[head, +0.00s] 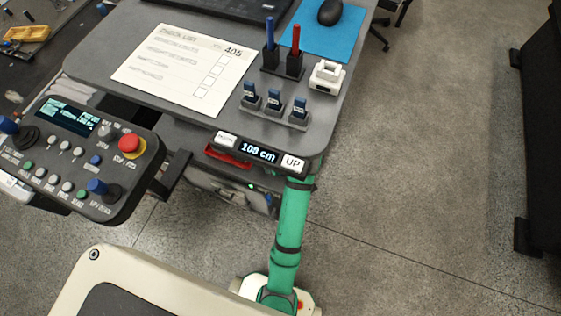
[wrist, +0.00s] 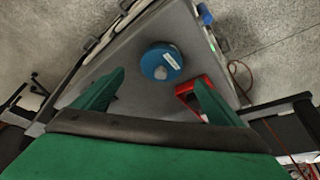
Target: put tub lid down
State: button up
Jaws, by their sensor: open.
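In the wrist view, a round blue lid-like piece (wrist: 161,62) with a small white label lies on a grey surface (wrist: 130,62). I cannot tell whether a tub is beneath it. My gripper (wrist: 159,79) is open, with its two green fingers spread and nothing between them. The blue piece is beyond the fingertips, roughly centred between them and apart from both. The head view shows my green arm reaching down below the desk edge; the gripper and the blue piece are not seen there.
A red bracket-like object (wrist: 194,95) is beside the right finger in the wrist view. In the head view, the desk (head: 205,22) carries a check list (head: 185,68), a pen holder (head: 283,65) and a blue mat (head: 322,35). A control panel (head: 75,152) is at left.

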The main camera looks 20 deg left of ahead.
jog(key=shift+w+a+r, duration=0.1)
jog(key=shift+a+r, duration=0.05)
jog(key=shift+f, duration=0.25)
jog(key=shift+w+a+x, duration=0.1)
jog(key=shift+a+x, duration=0.05)
jog(key=shift+x, duration=1.55)
jog(key=shift+w+a+x, duration=0.1)
jog(key=shift+a+x, duration=0.1)
jog(key=shift+x, duration=1.5)
jog(key=shift+r, duration=0.15)
jog(key=c, duration=1.2)
jog(key=shift+r, duration=0.1)
